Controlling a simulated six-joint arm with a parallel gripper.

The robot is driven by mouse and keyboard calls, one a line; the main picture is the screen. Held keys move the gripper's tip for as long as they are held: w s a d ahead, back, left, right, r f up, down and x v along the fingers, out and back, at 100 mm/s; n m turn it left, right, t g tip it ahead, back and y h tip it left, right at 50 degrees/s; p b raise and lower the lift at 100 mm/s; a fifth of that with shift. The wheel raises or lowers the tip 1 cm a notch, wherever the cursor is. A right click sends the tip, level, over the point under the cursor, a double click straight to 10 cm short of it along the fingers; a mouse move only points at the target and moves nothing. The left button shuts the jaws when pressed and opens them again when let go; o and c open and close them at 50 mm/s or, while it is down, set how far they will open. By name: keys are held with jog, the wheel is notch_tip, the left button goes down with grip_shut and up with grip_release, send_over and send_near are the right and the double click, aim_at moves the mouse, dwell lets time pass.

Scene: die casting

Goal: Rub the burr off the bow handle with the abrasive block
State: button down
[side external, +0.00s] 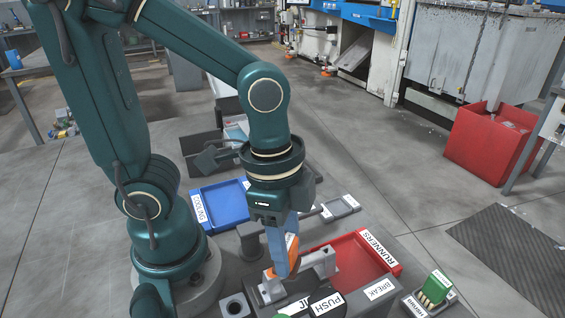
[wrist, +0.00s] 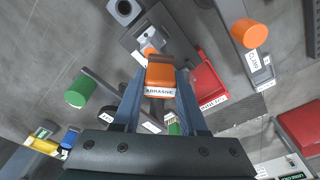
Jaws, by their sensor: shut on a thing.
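My gripper (wrist: 158,100) has two blue fingers shut on the orange abrasive block (wrist: 160,75), whose label reads ABRASIVE. In the side external view my gripper (side external: 285,262) points down over the jig block, with the orange abrasive block (side external: 293,256) between its fingers. A grey metal piece (side external: 320,264) stands on the jig right beside the gripper; I cannot tell for certain that it is the bow handle. The block looks close to it, but contact is unclear. The burr is too small or hidden to make out.
A red runners tray (side external: 352,258) lies just right of the jig. A green-handled brush (side external: 437,287) stands in a holder at the right front. PUSH and BREAK labels mark the front.

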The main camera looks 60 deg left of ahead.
jog(key=shift+s+r, duration=0.15)
jog(key=shift+s, duration=0.45)
jog(key=shift+r, duration=4)
